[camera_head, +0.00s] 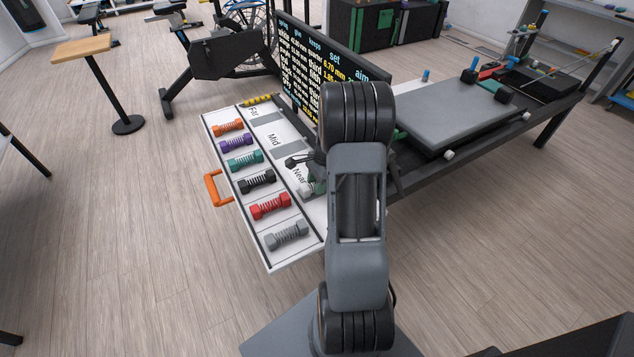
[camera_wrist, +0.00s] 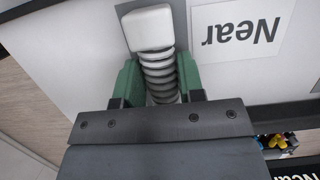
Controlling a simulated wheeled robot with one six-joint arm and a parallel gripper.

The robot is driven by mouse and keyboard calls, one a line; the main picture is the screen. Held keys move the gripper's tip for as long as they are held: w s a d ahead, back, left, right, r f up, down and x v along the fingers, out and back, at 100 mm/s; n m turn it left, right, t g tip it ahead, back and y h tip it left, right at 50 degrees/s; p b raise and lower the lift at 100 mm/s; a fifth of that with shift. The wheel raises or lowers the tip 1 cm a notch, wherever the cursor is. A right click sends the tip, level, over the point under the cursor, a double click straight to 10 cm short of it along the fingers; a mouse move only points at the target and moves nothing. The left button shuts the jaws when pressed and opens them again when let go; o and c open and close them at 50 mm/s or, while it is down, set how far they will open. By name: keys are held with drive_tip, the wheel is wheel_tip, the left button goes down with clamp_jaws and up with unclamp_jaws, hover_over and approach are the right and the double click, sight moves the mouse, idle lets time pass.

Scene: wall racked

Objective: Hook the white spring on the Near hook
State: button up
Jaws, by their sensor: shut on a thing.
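The white spring (camera_wrist: 148,28) is in the wrist view, with a blocky white end and pale coils. My gripper (camera_wrist: 160,80) is shut on its coils with green fingers on both sides. The block end points away from my gripper, over a white panel. The Near label (camera_wrist: 238,32) reads upside down just right of the spring. In the head view the Near label (camera_head: 299,175) is on the white tray, beside my gripper (camera_head: 318,188). My arm hides much of that area. I cannot make out the Near hook in either view.
The white tray (camera_head: 282,262) holds orange, purple, teal, black, red and grey springs in a row of slots. It has an orange handle (camera_head: 213,188). A black text board (camera_head: 310,70) stands behind it. A grey padded bench (camera_head: 455,105) is to the right.

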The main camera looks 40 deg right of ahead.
drive_tip(key=o, duration=1.1)
wheel_tip(320, 180, up, 10)
drive_tip(key=p, duration=0.8)
